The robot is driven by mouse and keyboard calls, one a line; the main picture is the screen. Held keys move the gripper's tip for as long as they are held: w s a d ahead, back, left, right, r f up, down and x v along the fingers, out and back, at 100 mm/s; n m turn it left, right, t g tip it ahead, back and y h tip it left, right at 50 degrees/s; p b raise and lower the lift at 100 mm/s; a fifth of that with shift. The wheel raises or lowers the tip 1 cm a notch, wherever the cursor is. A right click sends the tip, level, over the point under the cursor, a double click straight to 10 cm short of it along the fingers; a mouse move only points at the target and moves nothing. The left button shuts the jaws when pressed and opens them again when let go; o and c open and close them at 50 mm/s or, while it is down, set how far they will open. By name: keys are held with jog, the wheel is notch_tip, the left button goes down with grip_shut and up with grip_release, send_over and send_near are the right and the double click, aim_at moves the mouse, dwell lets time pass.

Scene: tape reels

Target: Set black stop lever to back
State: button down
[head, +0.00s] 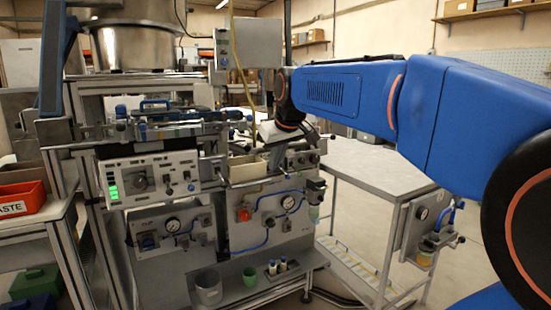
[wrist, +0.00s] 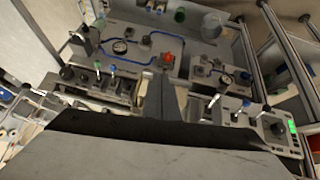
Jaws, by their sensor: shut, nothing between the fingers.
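Black-topped controls (head: 302,159) stand on the right-hand part of the machine in the head view. My gripper (wrist: 162,85) is shut and empty, pointing down over the machine front between two control groups. In the head view my gripper is partly hidden by the machine and arm.
A control panel (head: 150,180) with green lights stands left. A beige bin (head: 247,169) is between the control groups. A yellow hose (head: 235,60) hangs close to my arm. A red valve knob (head: 244,214) is below. A table (head: 375,168) stands right.

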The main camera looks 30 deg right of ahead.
jog(key=w+d+r, duration=0.7)
jog(key=w, duration=0.4)
jog(key=shift+w+d+t+h, duration=0.25)
jog(key=shift+w+t+h, duration=0.05)
jog(key=shift+w+h, duration=0.1)
jog(key=s+f+x, duration=0.1)
jog(key=s+x, duration=0.1)
jog(key=x, duration=1)
jog(key=shift+d+f, duration=0.2)
jog(key=shift+f, duration=0.45)
